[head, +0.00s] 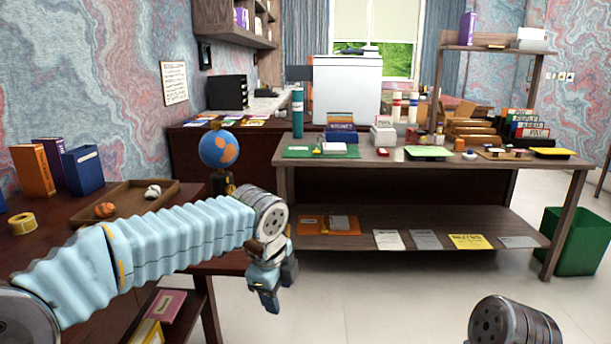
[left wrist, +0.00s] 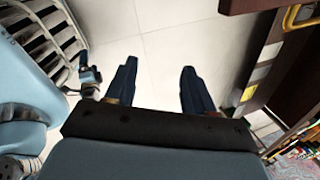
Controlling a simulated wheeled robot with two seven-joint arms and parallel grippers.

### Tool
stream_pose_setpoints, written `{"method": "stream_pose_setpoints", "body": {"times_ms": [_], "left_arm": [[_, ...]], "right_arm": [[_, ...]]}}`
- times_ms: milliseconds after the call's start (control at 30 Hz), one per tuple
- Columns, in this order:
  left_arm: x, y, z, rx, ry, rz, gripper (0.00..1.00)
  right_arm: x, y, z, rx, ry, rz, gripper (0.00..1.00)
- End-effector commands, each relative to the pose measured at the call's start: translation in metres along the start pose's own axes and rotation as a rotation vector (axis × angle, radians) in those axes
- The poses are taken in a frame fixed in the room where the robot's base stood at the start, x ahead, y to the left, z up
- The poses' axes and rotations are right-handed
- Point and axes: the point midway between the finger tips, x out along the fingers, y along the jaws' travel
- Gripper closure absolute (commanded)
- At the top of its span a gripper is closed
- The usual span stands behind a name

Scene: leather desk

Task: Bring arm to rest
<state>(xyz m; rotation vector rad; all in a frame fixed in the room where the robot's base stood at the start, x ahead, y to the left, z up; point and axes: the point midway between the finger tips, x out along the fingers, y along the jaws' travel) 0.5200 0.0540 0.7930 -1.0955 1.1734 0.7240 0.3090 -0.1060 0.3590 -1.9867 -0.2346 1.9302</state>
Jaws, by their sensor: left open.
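My left arm, in a light blue ribbed sleeve, reaches in from the left in the head view. My left gripper (head: 273,285) hangs past the right edge of the near left table (head: 80,252), pointing down over the floor. In the left wrist view the two dark fingers of the left gripper (left wrist: 157,88) stand apart with only pale floor tiles (left wrist: 175,50) between them. It is open and empty.
A long desk (head: 300,165) with stationery and a lower shelf stands ahead. A green bin (head: 575,243) is at right. Floor between is clear.

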Motion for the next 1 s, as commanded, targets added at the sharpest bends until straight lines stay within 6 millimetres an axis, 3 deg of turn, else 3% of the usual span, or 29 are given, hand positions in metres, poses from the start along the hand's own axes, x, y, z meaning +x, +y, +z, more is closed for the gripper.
{"method": "stream_pose_setpoints", "body": {"times_ms": [33,133,200,267,300,400,533,667,1000], "left_arm": [[0.043,0.009,-0.002,-0.085,0.039,0.038,0.47],[0.127,0.036,-0.009,-0.331,0.129,0.104,0.47],[0.182,0.065,-0.014,-0.538,0.185,0.158,0.47],[0.226,0.095,-0.018,-0.736,0.221,0.209,0.47],[0.252,0.119,-0.021,-0.879,0.238,0.245,0.47],[0.305,0.184,-0.026,-1.257,0.248,0.331,0.47],[0.341,0.262,-0.030,-1.696,0.196,0.402,0.47],[0.352,0.313,-0.031,-1.977,0.128,0.423,0.47],[0.352,0.315,-0.031,-1.990,0.124,0.423,0.47]], "right_arm": [[0.000,0.000,0.000,0.000,0.000,0.000,0.04],[0.000,0.000,0.000,0.000,0.000,0.000,0.04],[0.000,0.000,0.000,0.000,0.000,0.000,0.04],[0.000,0.000,0.000,0.000,0.000,0.000,0.04],[0.000,0.000,0.000,0.000,0.000,0.000,0.04],[0.000,0.000,0.000,0.000,0.000,0.000,0.04],[0.000,0.000,0.000,0.000,0.000,0.000,0.04],[0.000,0.000,0.000,0.000,0.000,0.000,0.04],[0.000,0.000,0.000,0.000,0.000,0.000,0.04]]}}
